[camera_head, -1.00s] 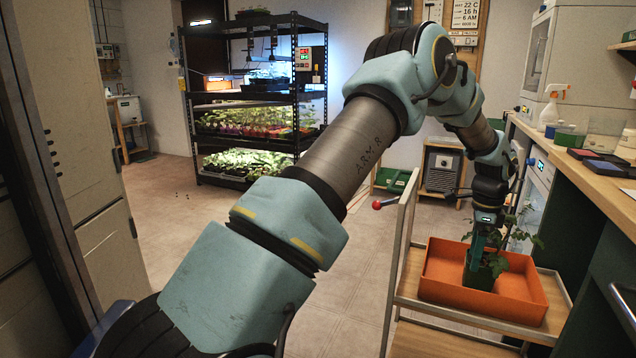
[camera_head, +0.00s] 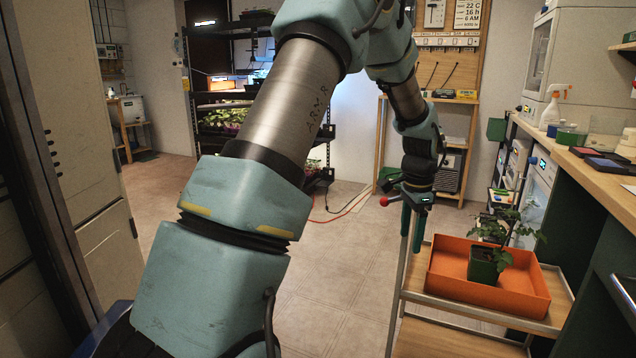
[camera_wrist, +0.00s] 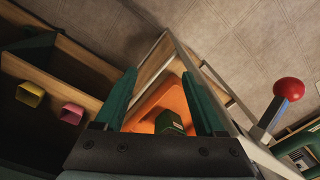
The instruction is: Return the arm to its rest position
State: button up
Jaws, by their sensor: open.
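My gripper (camera_head: 411,228) is open and empty. It hangs with its fingers pointing down, above and to the left of the orange tray (camera_head: 455,285) in the head view. A seedling in a green pot (camera_head: 484,268) stands upright in that tray, apart from the gripper. In the wrist view my two green fingers (camera_wrist: 160,100) are spread wide. Part of the orange tray (camera_wrist: 160,103) and the green pot (camera_wrist: 169,123) show between and beyond them. My arm is bent high across the middle of the head view.
The tray sits on a cart (camera_head: 420,267) with metal rails. A lever with a red ball (camera_wrist: 289,89) stands near the gripper. A wooden bench (camera_head: 600,185) runs along the right. A dark plant rack (camera_head: 187,90) stands at the back. The floor (camera_head: 335,270) left of the cart is clear.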

jog(key=s+a+r+n, duration=0.1)
jog(key=s+a+n, duration=0.4)
jog(key=a, duration=0.4)
jog(key=s+a+r+n+t, duration=0.1)
jog(key=s+a+n, duration=0.35)
jog(key=a, duration=0.55)
jog(key=s+a+r+n, duration=0.1)
jog(key=s+a+n, duration=0.4)
jog(key=a, duration=0.4)
notch_tip(320, 180, up, 16)
jog(key=p, duration=1.6)
jog(key=shift+a+r+n+p, duration=0.2)
jog(key=shift+a+n+p, duration=0.1)
jog(key=shift+n, duration=0.05)
jog(key=shift+o, duration=0.5)
jog(key=shift+s+r, duration=0.1)
jog(key=shift+r, duration=0.05)
jog(key=o, duration=0.3)
jog(key=shift+o, duration=0.2)
